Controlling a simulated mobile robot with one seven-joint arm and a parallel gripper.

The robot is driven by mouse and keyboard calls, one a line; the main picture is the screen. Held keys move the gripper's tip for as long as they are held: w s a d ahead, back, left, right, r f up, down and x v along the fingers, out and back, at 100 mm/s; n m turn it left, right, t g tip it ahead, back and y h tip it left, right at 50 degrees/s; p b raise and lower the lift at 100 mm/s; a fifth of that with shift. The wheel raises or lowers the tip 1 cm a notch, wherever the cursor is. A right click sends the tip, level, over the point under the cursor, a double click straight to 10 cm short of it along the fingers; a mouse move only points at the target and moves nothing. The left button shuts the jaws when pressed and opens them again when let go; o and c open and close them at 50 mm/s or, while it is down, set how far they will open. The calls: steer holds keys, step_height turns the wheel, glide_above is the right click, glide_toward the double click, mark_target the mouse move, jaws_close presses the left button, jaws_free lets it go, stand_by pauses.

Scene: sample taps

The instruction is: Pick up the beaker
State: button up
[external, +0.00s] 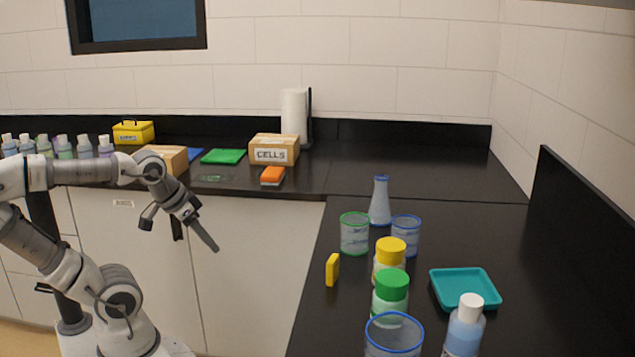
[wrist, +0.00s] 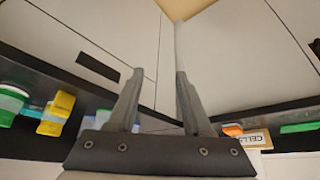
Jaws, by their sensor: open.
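Several clear beakers stand upright on the right-hand black counter. A green-rimmed beaker (external: 355,235) is near its left edge. A blue-rimmed beaker (external: 406,236) is just right of it, and another blue-rimmed beaker (external: 393,340) is at the front, cut by the picture's bottom. I cannot tell which one the task means. My gripper (external: 192,235) is open and empty, in front of the white cabinet doors and well left of the beakers. In the wrist view its two fingers (wrist: 160,90) are apart with only cabinet front between them. No beaker is clearly recognisable there.
Near the beakers are a conical flask (external: 380,205), yellow-capped jar (external: 389,262), green-capped jar (external: 390,295), white-capped bottle (external: 464,328), teal tray (external: 465,289) and upright yellow block (external: 332,270). A CELLS box (external: 274,149) and orange block (external: 272,176) are on the back counter.

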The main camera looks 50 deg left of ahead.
steer(key=o, duration=0.8)
